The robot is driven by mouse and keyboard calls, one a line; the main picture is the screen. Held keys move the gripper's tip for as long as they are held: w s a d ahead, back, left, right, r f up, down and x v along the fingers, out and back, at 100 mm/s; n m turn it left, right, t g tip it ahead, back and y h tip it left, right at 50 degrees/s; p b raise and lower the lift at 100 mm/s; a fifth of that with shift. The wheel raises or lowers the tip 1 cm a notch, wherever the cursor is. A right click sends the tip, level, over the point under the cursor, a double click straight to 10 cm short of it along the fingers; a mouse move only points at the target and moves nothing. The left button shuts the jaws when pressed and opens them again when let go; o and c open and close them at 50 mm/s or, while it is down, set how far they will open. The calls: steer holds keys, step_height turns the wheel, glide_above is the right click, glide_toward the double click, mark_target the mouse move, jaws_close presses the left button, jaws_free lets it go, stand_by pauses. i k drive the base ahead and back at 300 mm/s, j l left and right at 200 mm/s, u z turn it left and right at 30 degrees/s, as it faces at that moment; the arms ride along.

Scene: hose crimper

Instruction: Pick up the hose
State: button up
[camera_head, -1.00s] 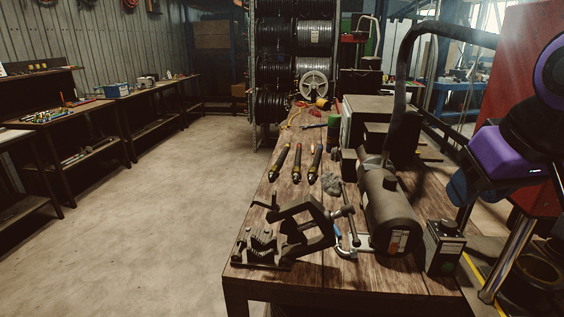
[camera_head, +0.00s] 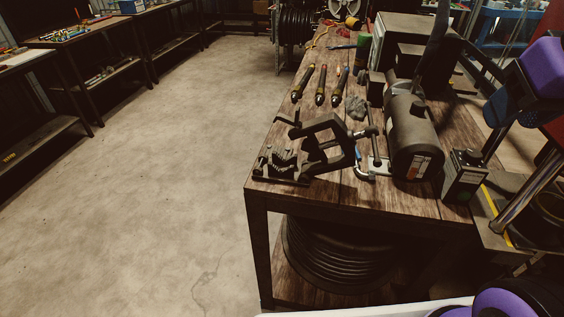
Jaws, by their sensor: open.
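A thick coil of black hose (camera_head: 340,262) lies on the lower shelf under the workbench (camera_head: 257,215), near its front end. The bench top partly hides it from above. Three short dark tubular pieces (camera_head: 320,86) with pointed ends lie side by side on the bench top; I cannot tell whether they are hoses. Which hose is meant is not clear from this view. Purple and black parts of my arm show at the right edge. My gripper is not visible, and nothing is seen touching the coil.
A black clamp-like tool (camera_head: 330,145), a dark cylindrical machine (camera_head: 412,135) and a small switch box (camera_head: 464,176) crowd the bench's near end. A hose reel (camera_head: 295,22) stands at the back. The concrete floor (camera_head: 180,180) left of the bench is clear.

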mark_target(298, 89)
steer(key=u, duration=0.25)
steer(key=i+j+u, duration=0.15)
steer(key=j, duration=0.2)
steer(key=j+u, duration=0.15)
steer(key=j, duration=0.2)
steer(key=i+j+u, duration=0.15)
steer(key=j, duration=0.15)
steer(key=i+j+u, duration=0.15)
steer(key=j, duration=0.15)
steer(key=i+j+u, duration=0.75)
steer(key=i+u, duration=0.4)
steer(key=i+z, duration=0.25)
steer(key=i, duration=0.2)
steer(key=i+j+z, duration=0.3)
steer(key=i, duration=0.15)
steer(key=i+l+z, duration=0.2)
steer(key=z, duration=0.25)
steer(key=i+l+z, duration=0.1)
steer(key=i+z, duration=0.6)
steer(key=z, duration=0.15)
steer(key=i+j+z, duration=0.1)
steer(key=i+z, duration=0.2)
steer(key=z, duration=0.15)
steer(key=i+l+z, duration=0.15)
steer(key=i+z, duration=0.85)
steer(key=i+j+z, duration=0.3)
steer(key=i+z, duration=0.15)
steer(key=i, duration=0.1)
